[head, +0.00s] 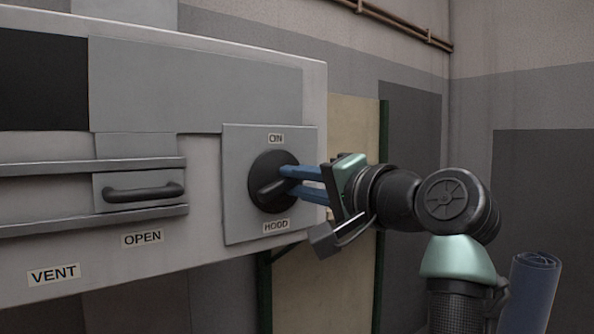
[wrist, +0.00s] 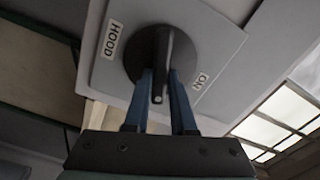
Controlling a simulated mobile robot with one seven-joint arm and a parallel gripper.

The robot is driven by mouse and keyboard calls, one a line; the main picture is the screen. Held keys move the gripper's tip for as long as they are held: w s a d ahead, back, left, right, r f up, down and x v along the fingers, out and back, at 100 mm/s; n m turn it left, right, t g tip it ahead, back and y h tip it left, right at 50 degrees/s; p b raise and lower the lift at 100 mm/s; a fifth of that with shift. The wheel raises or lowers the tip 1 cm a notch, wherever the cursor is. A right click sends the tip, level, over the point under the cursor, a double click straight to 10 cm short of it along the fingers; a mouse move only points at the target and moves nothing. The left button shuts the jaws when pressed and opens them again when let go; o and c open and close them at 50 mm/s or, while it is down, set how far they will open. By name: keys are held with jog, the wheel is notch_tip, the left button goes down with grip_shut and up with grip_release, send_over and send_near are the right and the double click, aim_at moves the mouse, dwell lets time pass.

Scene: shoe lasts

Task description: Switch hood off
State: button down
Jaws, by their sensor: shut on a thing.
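The hood switch is a round black knob (head: 267,184) with a raised grip bar, set on a grey plate (head: 236,220). A label ON is above the knob and a label HOOD is below it. My gripper (head: 287,182) reaches the knob from the right with its blue fingers. In the wrist view the two fingers (wrist: 163,82) stand on either side of the knob's bar (wrist: 160,60), shut on it. In the wrist view the bar's outer end points down toward my gripper. The bar is partly hidden by the fingers in the head view.
Left of the switch plate is a vent slide with a dark handle (head: 144,192), labelled OPEN and VENT. A rolled blue sheet (head: 535,290) stands at the lower right. A green-edged panel (head: 352,125) is behind my gripper.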

jog(key=shift+f+m+p, duration=0.1)
jog(key=shift+m+p, duration=0.75)
jog(key=shift+m, duration=1.15)
jog(key=c, duration=0.7)
grip_release()
jog(key=shift+c, duration=0.2)
jog(key=shift+f, duration=0.1)
